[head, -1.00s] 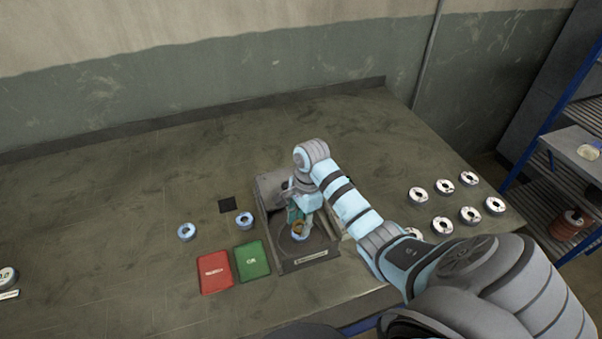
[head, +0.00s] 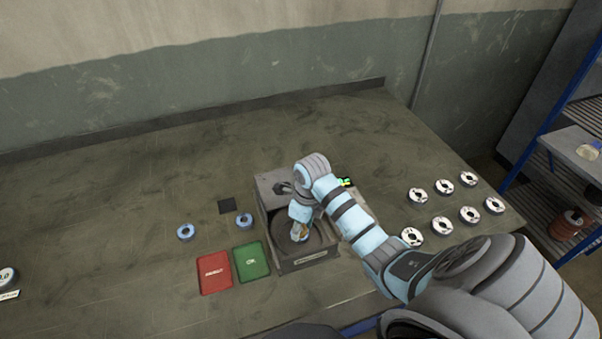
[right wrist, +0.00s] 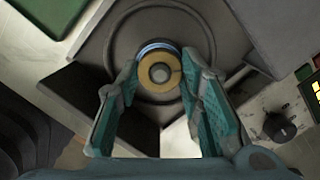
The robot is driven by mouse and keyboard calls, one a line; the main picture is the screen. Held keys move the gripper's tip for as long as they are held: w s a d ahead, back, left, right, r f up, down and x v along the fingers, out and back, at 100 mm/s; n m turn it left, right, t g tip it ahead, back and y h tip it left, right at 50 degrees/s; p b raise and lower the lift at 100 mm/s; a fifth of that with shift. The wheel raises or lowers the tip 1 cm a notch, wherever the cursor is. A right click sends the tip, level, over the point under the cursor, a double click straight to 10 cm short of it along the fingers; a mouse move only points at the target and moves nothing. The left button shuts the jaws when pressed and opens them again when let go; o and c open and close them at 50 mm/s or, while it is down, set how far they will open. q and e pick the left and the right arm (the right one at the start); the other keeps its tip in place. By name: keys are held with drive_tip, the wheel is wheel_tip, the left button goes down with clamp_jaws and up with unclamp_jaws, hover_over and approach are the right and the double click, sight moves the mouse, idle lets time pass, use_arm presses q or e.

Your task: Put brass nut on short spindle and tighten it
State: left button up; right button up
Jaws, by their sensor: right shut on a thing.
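The brass nut (right wrist: 174,77) shows in the right wrist view as a gold ring. A small grey round end, seemingly the short spindle (right wrist: 159,73), shows in its middle. A blue-rimmed part (right wrist: 155,46) shows just behind the nut. My right gripper (right wrist: 160,69) is shut on the nut, one finger on each side. In the head view my right gripper (head: 299,234) points down over the round well of the dark machine (head: 305,259) and mostly hides nut and spindle. Whether the nut is seated cannot be told. My left gripper is not in view.
A red pad (head: 214,273) and a green OK pad (head: 252,261) lie left of the machine. Several pale discs (head: 443,226) stand at the right. The table's left middle is clear.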

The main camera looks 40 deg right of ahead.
drive_tip(key=shift+m, duration=0.4)
drive_tip(key=o, duration=1.3)
